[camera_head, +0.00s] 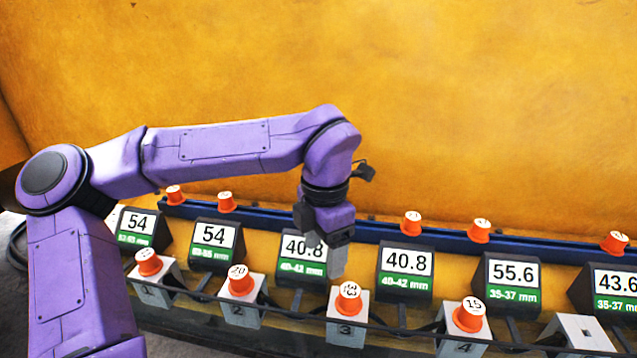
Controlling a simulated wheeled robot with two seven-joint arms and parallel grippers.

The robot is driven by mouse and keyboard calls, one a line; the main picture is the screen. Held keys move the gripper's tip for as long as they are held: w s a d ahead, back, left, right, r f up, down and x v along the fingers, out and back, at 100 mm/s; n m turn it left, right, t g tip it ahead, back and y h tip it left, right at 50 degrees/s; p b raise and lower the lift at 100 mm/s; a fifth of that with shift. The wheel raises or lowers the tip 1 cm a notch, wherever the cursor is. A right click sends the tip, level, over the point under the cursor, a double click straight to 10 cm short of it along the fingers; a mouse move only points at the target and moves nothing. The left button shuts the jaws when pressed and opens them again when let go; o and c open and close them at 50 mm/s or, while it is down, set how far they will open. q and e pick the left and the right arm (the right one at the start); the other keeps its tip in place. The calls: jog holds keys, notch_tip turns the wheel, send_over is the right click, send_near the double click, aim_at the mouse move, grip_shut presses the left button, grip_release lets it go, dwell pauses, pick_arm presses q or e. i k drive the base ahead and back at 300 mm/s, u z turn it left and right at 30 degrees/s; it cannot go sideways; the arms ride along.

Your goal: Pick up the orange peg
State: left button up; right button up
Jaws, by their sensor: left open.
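Several orange pegs with numbered white tops are in the head view. In the front row, pegs sit on light grey blocks: the far left peg (149,262), the peg marked 20 (240,280), the peg on block 3 (348,299) and the peg on block 4 (469,315). More orange pegs stand on the back rail, such as one on the left (225,201) and one on the right (479,231). My left gripper (338,270) is open, points down, and is just above and slightly left of the peg on block 3. Its fingers look apart from that peg.
Display boxes with green labels stand between the rows, such as the 40.8 box (405,270) and the 55.6 box (511,284). A dark blue rail (378,228) runs behind them. A peg-free grey block (581,333) with a square hole is at lower right. A yellow wall rises behind.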

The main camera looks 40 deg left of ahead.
aim_at(175, 198)
jog(key=u, duration=2.1)
